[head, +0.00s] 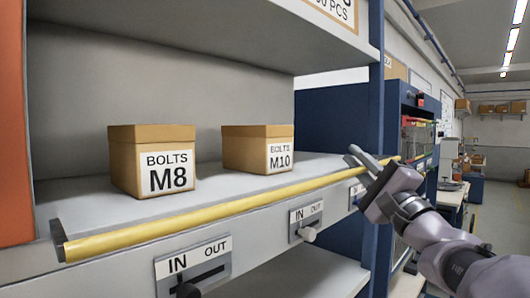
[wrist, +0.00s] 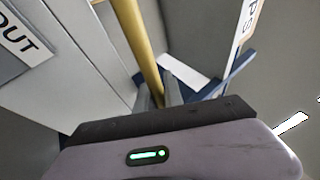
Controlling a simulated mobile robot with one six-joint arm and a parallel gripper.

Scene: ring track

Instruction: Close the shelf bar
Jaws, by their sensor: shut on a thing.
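The yellow shelf bar (head: 215,214) runs along the front edge of the grey shelf, from a dark end bracket at the left to near the blue post at the right. My gripper (head: 366,160) is at the bar's right end, with its fingers around it. In the wrist view the bar (wrist: 138,45) runs down between the two fingers (wrist: 158,98), which are shut on it. The exact contact is partly hidden by the gripper body.
Two cardboard boxes, BOLTS M8 (head: 152,160) and BOLTS M10 (head: 258,148), stand on the shelf behind the bar. IN/OUT slider plates (head: 193,268) are on the shelf front below. A blue post (head: 375,100) stands close to my gripper. An open aisle (head: 490,215) lies at the right.

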